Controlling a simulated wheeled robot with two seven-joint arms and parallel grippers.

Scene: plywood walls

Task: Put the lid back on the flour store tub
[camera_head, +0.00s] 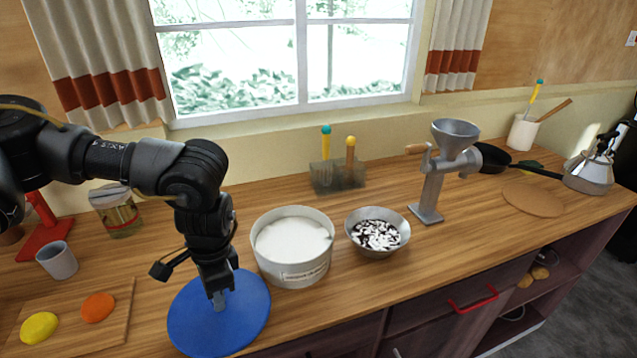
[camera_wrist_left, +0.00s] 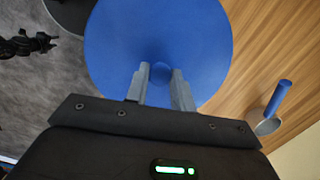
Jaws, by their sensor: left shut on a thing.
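The lid is a flat blue disc (camera_head: 190,318) with a small blue knob in its middle. It is near the counter's front edge, left of the tub; I cannot tell how high it is above the counter. My left gripper (camera_head: 219,302) points down and is shut on the knob, which shows between the fingers in the left wrist view (camera_wrist_left: 160,74). The flour store tub (camera_head: 303,273) is a round, pale, open tub with a label on its front and white flour inside. It stands upright, apart from the lid. My right gripper is not in view.
A metal bowl (camera_head: 375,249) of dark and white pieces stands right of the tub, then a grinder (camera_head: 432,187). A tool holder (camera_head: 336,178) is behind. A cutting board (camera_head: 118,328) with yellow and orange pieces and a grey cup (camera_head: 58,261) are at left.

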